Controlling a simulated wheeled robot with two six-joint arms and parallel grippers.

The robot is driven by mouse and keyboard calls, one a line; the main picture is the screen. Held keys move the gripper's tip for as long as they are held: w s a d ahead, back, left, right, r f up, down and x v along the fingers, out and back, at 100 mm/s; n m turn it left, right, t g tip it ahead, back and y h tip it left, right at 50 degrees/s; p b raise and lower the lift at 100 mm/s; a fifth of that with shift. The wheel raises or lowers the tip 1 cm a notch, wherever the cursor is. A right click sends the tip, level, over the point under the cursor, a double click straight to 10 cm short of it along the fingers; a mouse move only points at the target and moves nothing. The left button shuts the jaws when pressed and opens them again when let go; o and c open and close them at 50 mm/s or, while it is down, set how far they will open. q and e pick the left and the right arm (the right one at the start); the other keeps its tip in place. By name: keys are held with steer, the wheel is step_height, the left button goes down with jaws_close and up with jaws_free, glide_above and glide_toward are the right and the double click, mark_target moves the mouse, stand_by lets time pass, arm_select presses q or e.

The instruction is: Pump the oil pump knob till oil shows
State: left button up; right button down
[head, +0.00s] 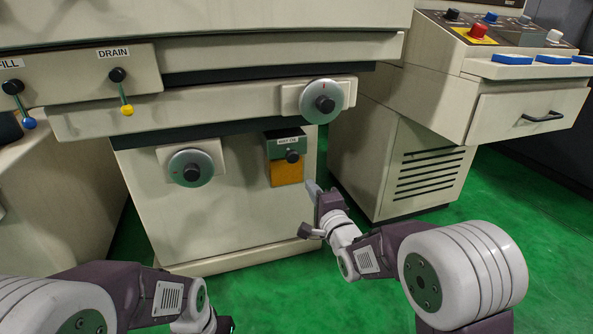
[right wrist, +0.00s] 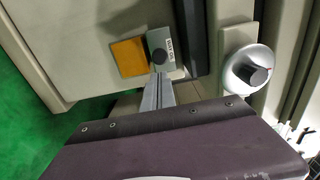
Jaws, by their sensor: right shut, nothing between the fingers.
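The oil pump (head: 272,148) is a small grey-green box with a white label on the front of the machine base. Its black knob (head: 292,156) sticks out at the front, and an amber panel (head: 287,175) lies just below. In the right wrist view the knob (right wrist: 159,56) is just beyond the fingertips, beside the amber panel (right wrist: 128,57). My right gripper (head: 312,187) is shut and empty, below and right of the knob; whether it touches the knob cannot be told. My left gripper (head: 224,324) shows only as a dark bit at the bottom edge.
A handwheel (head: 190,168) is left of the pump and another (head: 321,101) is above right; the latter also shows in the right wrist view (right wrist: 247,71). Fill and drain levers (head: 122,90) are upper left. A control cabinet (head: 425,165) stands right. Green floor (head: 500,205) is clear.

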steer(key=p, duration=0.7)
glide_toward(293, 158)
steer(key=r, duration=0.1)
steer(key=b+x, duration=0.2)
steer(key=x, duration=0.1)
steer(key=f+b+x, duration=0.1)
steer(key=b+x, duration=0.1)
steer(key=x, duration=0.1)
steer(key=shift+f, duration=0.15)
steer(key=shift+w+a, duration=0.1)
steer(key=shift+w, duration=0.25)
steer(key=shift+r, duration=0.2)
